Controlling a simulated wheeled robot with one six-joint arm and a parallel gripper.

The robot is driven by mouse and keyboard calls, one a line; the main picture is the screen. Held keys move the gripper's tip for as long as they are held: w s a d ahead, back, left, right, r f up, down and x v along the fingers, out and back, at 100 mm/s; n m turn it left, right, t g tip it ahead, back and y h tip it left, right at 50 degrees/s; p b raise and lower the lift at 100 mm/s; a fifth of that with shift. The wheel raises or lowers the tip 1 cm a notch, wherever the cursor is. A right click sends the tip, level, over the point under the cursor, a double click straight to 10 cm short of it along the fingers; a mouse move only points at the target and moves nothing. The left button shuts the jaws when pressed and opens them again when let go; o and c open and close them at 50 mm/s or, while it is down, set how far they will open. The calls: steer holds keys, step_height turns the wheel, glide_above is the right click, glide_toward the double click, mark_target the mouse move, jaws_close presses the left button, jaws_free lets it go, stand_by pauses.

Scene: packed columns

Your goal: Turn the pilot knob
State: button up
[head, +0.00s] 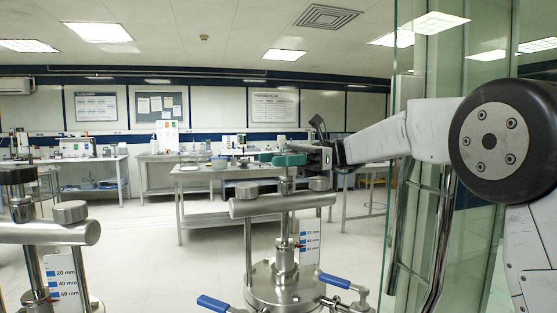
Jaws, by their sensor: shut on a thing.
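A steel column unit stands at the middle, with a horizontal cylinder (283,204) across it and a lidded vessel (290,285) below. A green knob-like part, which I take for the pilot knob (284,160), sits at the top of its upright stem. My gripper (300,158) reaches in from the right and is shut on it. The fingertips are small and partly blend with the green part, so their exact contact is hard to see.
A similar column unit (45,233) with a black top knob (18,176) stands close at the left. Blue-handled levers (212,303) stick out from the middle vessel. A glass door with a steel handle (437,235) is at the right. Lab benches (222,172) stand behind; the floor between is clear.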

mark_target(279, 154)
steer(key=o, duration=1)
steer(key=shift+r, duration=0.1)
steer(key=shift+r, duration=0.25)
step_height(279, 154, up, 3)
steer(key=shift+s+r, duration=0.1)
steer(key=shift+s, duration=0.05)
steer(key=s+d, duration=0.1)
steer(key=s, duration=0.4)
steer(key=s+d, duration=0.2)
steer(key=s, duration=0.3)
steer(key=s+d+r, duration=0.1)
steer(key=s, duration=0.4)
steer(key=shift+d+r, duration=0.1)
steer(key=shift+d, duration=0.3)
